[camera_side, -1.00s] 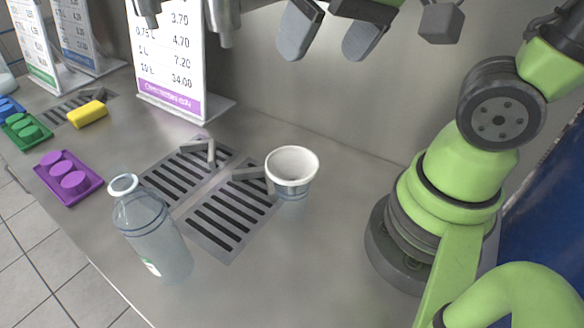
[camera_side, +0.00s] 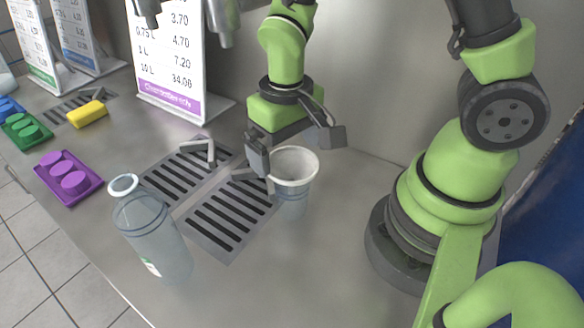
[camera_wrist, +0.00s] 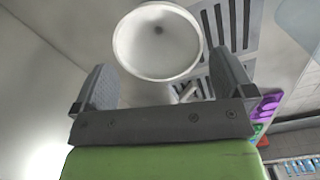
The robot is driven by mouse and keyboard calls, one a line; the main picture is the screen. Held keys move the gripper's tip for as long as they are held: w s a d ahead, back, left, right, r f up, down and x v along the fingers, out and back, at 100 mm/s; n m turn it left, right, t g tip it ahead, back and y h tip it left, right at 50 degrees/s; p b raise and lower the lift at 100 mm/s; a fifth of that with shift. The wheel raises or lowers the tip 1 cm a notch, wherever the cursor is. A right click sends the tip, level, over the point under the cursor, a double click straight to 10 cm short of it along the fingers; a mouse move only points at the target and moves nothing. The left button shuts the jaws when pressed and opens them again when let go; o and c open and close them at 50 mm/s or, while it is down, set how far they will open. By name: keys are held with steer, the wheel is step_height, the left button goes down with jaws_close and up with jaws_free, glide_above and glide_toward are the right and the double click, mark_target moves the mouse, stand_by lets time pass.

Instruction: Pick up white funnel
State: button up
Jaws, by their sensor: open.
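The white funnel (camera_side: 293,168) stands wide mouth up at the right end of the drain grates, with a greyish, see-through-looking part beneath its rim. My gripper (camera_side: 297,150) is at the funnel in the side view, one finger at the left of its rim and the other behind and to its right. In the wrist view the round white mouth of the funnel (camera_wrist: 157,42) lies between and beyond the two spread fingers (camera_wrist: 162,62). My gripper is open and holds nothing. I cannot tell whether either finger touches the funnel.
A clear bottle (camera_side: 155,238) stands front left of the grates (camera_side: 228,222). A price sign (camera_side: 168,55) stands behind them. Purple (camera_side: 68,178) and green (camera_side: 27,131) trays and a yellow block (camera_side: 87,113) lie at left.

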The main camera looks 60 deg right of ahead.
mark_target(288, 173)
steer(key=shift+f, duration=1.5)
steer(key=c, duration=0.7)
steer(key=shift+r, duration=0.1)
step_height(288, 173, up, 32)
steer(key=shift+r, duration=0.15)
